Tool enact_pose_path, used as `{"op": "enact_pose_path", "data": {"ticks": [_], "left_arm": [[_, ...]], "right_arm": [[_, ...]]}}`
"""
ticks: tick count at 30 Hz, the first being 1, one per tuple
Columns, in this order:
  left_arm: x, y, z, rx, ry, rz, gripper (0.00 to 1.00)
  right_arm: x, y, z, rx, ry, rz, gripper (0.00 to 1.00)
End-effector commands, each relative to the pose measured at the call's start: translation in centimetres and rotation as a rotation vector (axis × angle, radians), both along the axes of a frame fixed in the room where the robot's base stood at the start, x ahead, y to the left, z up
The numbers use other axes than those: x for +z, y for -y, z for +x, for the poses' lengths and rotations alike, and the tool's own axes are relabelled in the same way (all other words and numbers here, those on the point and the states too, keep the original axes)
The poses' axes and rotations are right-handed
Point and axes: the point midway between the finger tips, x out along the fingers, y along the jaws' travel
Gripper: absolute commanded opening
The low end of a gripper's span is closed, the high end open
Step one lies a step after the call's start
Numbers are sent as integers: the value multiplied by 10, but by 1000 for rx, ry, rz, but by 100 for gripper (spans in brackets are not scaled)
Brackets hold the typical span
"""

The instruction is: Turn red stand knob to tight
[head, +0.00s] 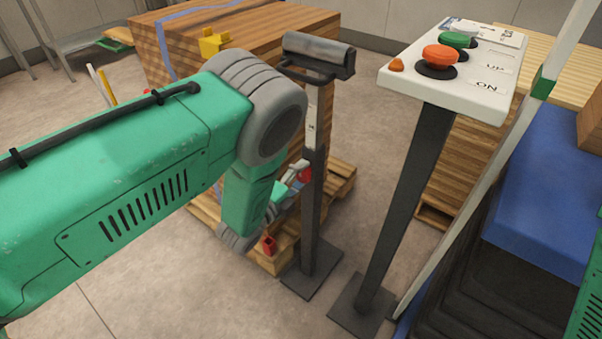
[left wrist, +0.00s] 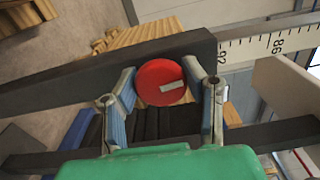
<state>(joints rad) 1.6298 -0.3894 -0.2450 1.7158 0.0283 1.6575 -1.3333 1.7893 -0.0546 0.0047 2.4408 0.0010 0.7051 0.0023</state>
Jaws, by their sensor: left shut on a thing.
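The red knob (left wrist: 162,82) sits on the side of the dark stand post in the left wrist view, with a pale bar mark on its face. In the head view my left gripper (head: 296,178) reaches the post from the left. A white scale (left wrist: 265,48) with numbers shows on the post's inner bar. My right gripper is not in view.
A control panel (head: 455,75) with red and green buttons stands on a dark post to the right. A stack of wooden boards (head: 180,50) on a pallet is behind the stand. A blue-topped machine (head: 550,190) fills the right side.

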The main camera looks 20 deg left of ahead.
Motion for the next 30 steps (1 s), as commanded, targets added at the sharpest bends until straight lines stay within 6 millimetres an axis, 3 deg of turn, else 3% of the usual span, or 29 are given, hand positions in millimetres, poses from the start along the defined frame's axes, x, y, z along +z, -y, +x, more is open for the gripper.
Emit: {"op": "enact_pose_path", "data": {"ticks": [10, 26, 27, 28, 30], "left_arm": [[-6, 2, -4, -4, 31, 128, 10], [-7, 3, -5, -6, 35, 150, 10], [-7, 3, -5, -6, 35, 150, 45], [-7, 3, -5, -7, 35, 150, 56], [-6, 3, -4, -6, 38, 150, 60]], "right_arm": [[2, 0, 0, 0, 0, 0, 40], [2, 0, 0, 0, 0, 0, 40], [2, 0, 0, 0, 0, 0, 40], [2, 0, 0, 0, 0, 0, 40], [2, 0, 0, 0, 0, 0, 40]]}}
